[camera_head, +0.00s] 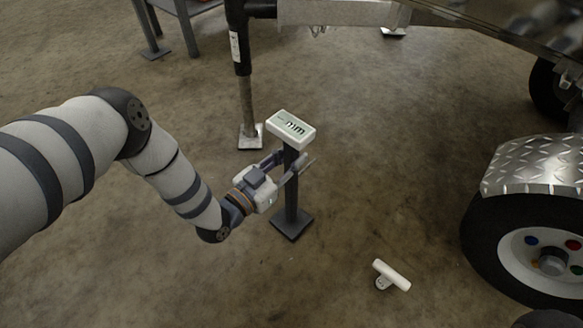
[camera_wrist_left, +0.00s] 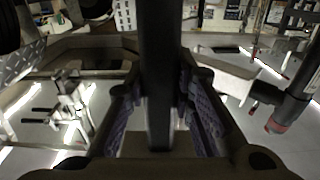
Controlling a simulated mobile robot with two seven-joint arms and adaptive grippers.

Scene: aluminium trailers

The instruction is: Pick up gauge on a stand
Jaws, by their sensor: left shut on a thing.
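The gauge on a stand (camera_head: 291,128) is a white box with a display marked "mm" on a dark post with a square base plate. It is upright in the middle of the head view. My left gripper (camera_head: 290,170) comes in from the left, with its fingers around the post below the white box. In the left wrist view the dark post (camera_wrist_left: 158,75) runs between the two finger pads, and the gripper is shut on it. Whether the base plate (camera_head: 291,222) touches the floor is hard to tell.
A trailer wheel (camera_head: 525,245) under a tread-plate fender (camera_head: 535,165) stands at right. A jack leg (camera_head: 246,100) with a foot plate is just behind the gauge. Open floor lies between.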

